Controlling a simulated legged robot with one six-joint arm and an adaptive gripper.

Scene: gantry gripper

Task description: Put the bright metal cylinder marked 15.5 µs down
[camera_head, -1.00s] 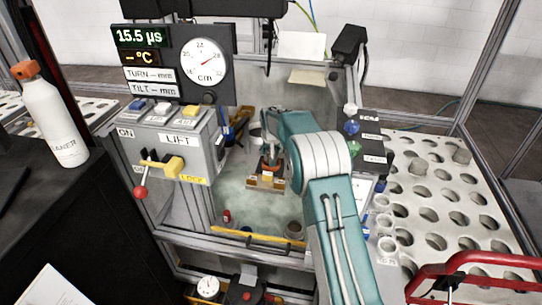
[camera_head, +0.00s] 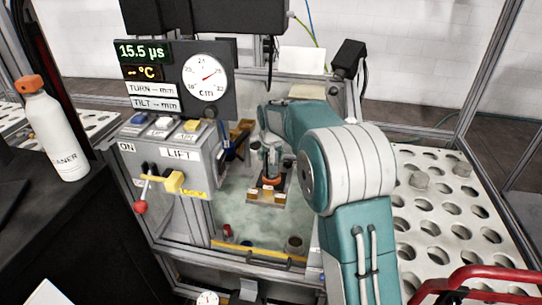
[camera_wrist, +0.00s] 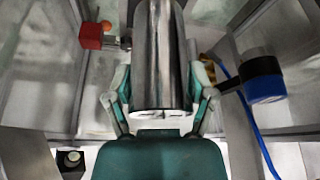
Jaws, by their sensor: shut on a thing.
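My gripper (camera_wrist: 160,105) is shut on a bright metal cylinder (camera_wrist: 158,55), which fills the upper middle of the wrist view. Its near end face is low between the two teal-jointed fingers. No mark can be read on it. In the head view my gripper (camera_head: 272,150) is inside the clear-fronted enclosure, above a small labelled stand (camera_head: 266,192) with an orange ring. In that view I cannot make out the cylinder apart from the gripper. The dark display (camera_head: 143,52) reads 15.5 µs.
A grey lift box (camera_head: 175,155) with a red-knobbed lever stands at the enclosure's left. A perforated white rack (camera_head: 440,225) lies to the right, with short grey cylinders on it. A white bottle (camera_head: 55,130) stands on the black bench. A yellow strip (camera_head: 258,250) edges the enclosure front.

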